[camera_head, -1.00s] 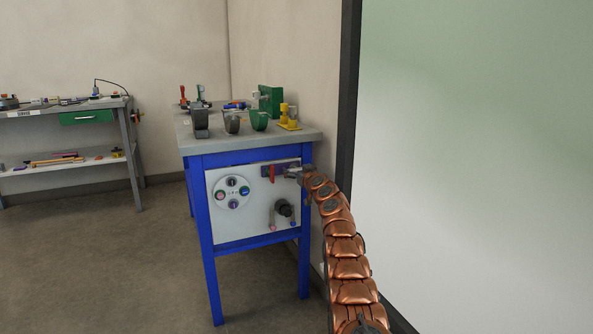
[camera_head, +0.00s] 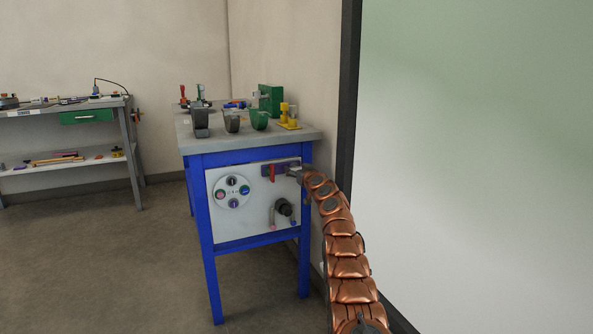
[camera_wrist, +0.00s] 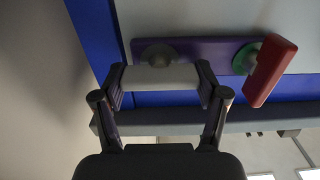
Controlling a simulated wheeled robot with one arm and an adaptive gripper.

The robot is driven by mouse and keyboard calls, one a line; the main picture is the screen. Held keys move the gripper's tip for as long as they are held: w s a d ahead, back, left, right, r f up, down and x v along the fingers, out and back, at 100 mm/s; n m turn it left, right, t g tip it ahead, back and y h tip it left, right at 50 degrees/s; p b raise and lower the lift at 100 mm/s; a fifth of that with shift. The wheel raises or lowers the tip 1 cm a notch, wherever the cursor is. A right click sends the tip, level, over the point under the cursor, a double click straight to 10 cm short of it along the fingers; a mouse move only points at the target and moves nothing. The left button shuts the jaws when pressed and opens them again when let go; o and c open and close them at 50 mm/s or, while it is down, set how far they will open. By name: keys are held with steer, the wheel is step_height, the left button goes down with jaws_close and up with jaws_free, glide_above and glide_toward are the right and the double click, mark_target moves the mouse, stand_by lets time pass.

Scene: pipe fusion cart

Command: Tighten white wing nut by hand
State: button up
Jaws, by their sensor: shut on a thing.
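The white wing nut (camera_wrist: 165,78) shows in the wrist view as a pale bar in front of a purple plate (camera_wrist: 205,50). My gripper (camera_wrist: 160,82) is shut on it, with one finger against each end of the bar. A grey round base (camera_wrist: 158,54) shows just behind the bar. In the head view my gripper (camera_head: 294,171) is at the right end of the purple plate (camera_head: 281,169) on the cart's front panel. The white wing nut is hidden or too small to make out there.
A red wing nut (camera_wrist: 270,70) on a green base sits beside it on the same plate. The white panel (camera_head: 238,222) also carries a round dial plate (camera_head: 232,192) and a black fitting (camera_head: 283,207). A wall stands close at right of the blue cart (camera_head: 210,250).

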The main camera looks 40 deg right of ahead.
steer(key=shift+m, duration=0.4)
steer(key=m+b, duration=0.1)
steer(key=m, duration=0.1)
steer(key=shift+f+m, duration=0.2)
steer(key=shift+m, duration=0.2)
steer(key=m, duration=0.4)
steer(key=shift+m+b, duration=0.3)
steer(key=shift+b, duration=0.1)
steer(key=m, duration=0.6)
steer(key=shift+d, duration=0.2)
steer(key=shift+f+m+p, duration=0.15)
steer(key=shift+m+p, duration=0.35)
steer(key=shift+m, duration=0.9)
steer(key=o, duration=1.2)
steer(key=shift+c, duration=0.2)
